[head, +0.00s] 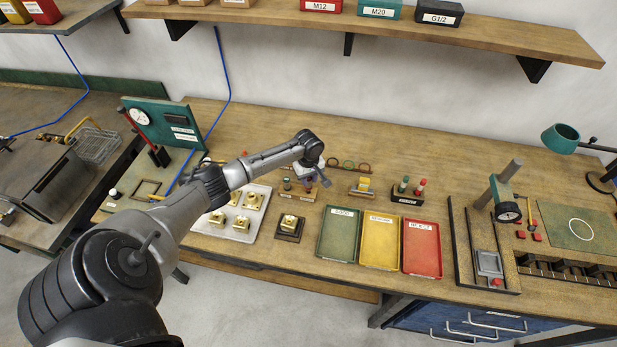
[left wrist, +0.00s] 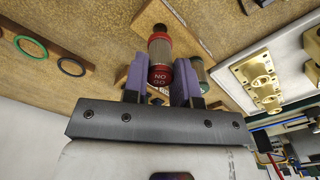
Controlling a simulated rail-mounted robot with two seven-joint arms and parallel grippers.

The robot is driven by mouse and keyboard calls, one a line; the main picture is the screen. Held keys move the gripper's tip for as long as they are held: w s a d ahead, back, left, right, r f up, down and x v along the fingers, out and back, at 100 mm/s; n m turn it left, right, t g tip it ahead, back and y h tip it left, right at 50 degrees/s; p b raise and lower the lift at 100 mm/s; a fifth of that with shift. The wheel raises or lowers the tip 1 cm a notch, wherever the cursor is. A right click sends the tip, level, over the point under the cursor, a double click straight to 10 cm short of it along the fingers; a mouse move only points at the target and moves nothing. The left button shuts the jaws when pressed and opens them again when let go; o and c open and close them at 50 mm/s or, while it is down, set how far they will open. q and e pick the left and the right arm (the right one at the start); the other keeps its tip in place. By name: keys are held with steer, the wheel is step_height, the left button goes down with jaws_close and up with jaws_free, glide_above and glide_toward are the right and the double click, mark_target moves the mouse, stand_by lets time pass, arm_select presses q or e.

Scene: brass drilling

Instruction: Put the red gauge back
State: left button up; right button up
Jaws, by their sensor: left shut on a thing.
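The red gauge (left wrist: 159,58), marked NO GO, is between the purple fingers of my left gripper (left wrist: 159,85) in the left wrist view. The gripper is shut on it. In the head view my left gripper (head: 322,178) is over the bench, beside a small wooden stand (head: 296,194). A green gauge (left wrist: 203,72) shows just beside the red one in the left wrist view. The wooden stand shows behind them (left wrist: 182,37). I cannot tell whether the red gauge's far end touches the stand. My right gripper is not in view.
A dark stand with green and red gauges (head: 407,190) is to the right. Green (head: 338,234), yellow (head: 380,240) and red (head: 422,246) trays lie in front. A pale tray of brass parts (head: 262,227) is to the left. O-rings (head: 348,165) are behind.

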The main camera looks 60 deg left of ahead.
arm_select(q)
steer(key=shift+f, duration=0.2)
stand_by(0.7)
steer(key=shift+f+p, duration=0.35)
steer(key=shift+p, duration=0.05)
steer(key=shift+f, duration=0.3)
stand_by(0.8)
steer(key=shift+f+p, duration=0.2)
steer(key=shift+p, duration=0.1)
stand_by(0.5)
steer(key=shift+f, duration=0.35)
stand_by(0.7)
stand_by(0.3)
